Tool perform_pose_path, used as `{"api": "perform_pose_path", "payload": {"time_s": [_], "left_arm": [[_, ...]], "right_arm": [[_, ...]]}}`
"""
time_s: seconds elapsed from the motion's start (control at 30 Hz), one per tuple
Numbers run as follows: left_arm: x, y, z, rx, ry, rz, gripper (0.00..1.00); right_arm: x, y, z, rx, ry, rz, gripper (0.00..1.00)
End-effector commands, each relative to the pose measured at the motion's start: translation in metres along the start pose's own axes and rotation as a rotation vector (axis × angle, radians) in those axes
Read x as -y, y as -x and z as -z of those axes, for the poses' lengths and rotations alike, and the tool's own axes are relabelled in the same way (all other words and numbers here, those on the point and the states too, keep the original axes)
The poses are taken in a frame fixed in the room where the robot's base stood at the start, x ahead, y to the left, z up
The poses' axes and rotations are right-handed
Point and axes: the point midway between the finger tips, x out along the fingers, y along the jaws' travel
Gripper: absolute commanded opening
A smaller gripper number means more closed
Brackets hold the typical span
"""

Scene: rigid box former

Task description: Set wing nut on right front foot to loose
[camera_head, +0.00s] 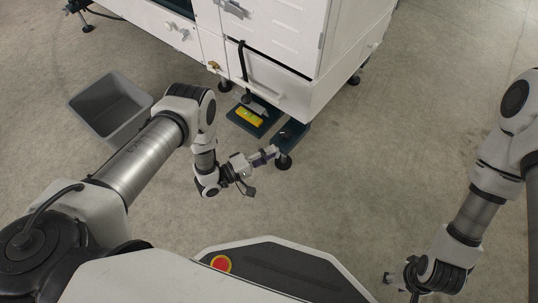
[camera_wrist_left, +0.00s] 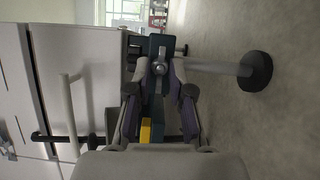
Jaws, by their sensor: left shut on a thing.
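The right front foot (camera_head: 284,161) is a dark round pad under the machine's front corner. In the left wrist view the foot (camera_wrist_left: 255,71) lies at the right, on a metal rod. The wing nut (camera_wrist_left: 160,68) is a small silver piece on a dark bracket, ahead of and between my left fingertips. My left gripper (camera_head: 270,154) reaches the foot bracket from the left; in its wrist view the fingers (camera_wrist_left: 160,95) stand on both sides of the nut and are shut on it. The exact contact is hard to see. My right gripper (camera_head: 402,286) is low at the right, away from the machine, its fingers unclear.
The white machine (camera_head: 330,70) stands above the foot. A yellow item (camera_head: 249,117) lies on a dark tray at its base. A grey bin (camera_head: 108,104) stands on the floor at left. The floor right of the machine is clear.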

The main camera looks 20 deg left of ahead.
Motion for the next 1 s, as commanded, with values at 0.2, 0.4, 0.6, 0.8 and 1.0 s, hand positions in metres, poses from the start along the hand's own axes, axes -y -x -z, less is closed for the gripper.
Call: {"api": "perform_pose_path", "payload": {"time_s": [0.2, 0.4, 0.6, 0.8, 1.0], "left_arm": [[0.0014, 0.0003, 0.0001, -0.001, 0.035, -0.012, 0.0], [0.0009, 0.0002, 0.0, -0.001, 0.039, -0.014, 0.0], [0.0009, 0.0002, -0.0002, -0.001, 0.038, -0.013, 0.0], [0.0008, 0.0001, -0.0002, -0.001, 0.038, -0.014, 0.31], [0.0009, 0.0047, 0.0003, -0.002, 0.038, -0.014, 0.31]], "right_arm": [[-0.0001, -0.0038, 0.0002, -0.001, -0.001, 0.0, 0.4], [-0.0001, -0.0037, 0.0003, -0.001, -0.001, 0.0, 0.4], [-0.0001, -0.0037, 0.0002, -0.001, -0.001, 0.0, 0.4], [-0.0001, -0.0037, 0.0002, 0.0, -0.001, 0.0, 0.4], [-0.0002, -0.0037, 0.0, 0.0, -0.001, 0.0, 0.4]]}}
